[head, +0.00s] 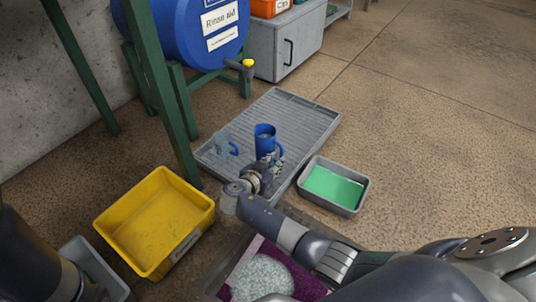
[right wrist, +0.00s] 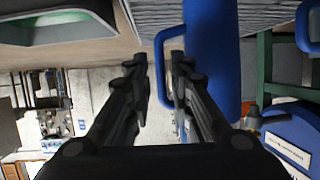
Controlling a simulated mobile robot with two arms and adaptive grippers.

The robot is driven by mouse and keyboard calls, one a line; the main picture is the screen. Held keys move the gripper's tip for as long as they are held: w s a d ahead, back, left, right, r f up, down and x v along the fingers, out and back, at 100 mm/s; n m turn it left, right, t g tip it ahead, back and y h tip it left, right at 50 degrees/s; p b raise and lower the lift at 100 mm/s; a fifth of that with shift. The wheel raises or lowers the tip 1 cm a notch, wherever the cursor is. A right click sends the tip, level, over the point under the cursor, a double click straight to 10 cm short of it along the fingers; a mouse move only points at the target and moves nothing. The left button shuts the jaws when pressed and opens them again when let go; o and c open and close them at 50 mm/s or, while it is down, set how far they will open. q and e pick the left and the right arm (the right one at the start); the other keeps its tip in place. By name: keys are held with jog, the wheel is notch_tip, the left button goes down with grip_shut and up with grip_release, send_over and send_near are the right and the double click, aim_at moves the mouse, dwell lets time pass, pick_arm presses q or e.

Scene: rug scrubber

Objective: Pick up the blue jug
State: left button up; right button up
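The blue jug (head: 265,141) stands upright on the grey ribbed tray (head: 297,108) in the head view. In the right wrist view the jug (right wrist: 225,60) fills the upper right, with its looped handle (right wrist: 161,88) toward the left. My right gripper (head: 272,163) is at the jug's near side. In the right wrist view my right gripper (right wrist: 160,65) is open, its fingers on either side of the handle's outer bar. Contact cannot be told. My left arm is at the lower left of the head view; its fingers are not clearly visible.
A clear jug with a blue handle (head: 222,148) stands left of the blue jug. A green-filled tub (head: 365,197), a yellow bin (head: 110,212), a blue barrel with a tap (head: 190,50) and a green stand post (head: 163,85) surround the tray. Floor at right is clear.

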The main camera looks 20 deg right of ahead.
jog(key=b+x, duration=0.4)
jog(key=x, duration=0.1)
jog(key=shift+w+f, duration=0.1)
jog(key=shift+f, duration=0.1)
jog(key=shift+w+d, duration=0.1)
jog(key=shift+d, duration=0.05)
jog(key=shift+r, duration=0.1)
grip_shut()
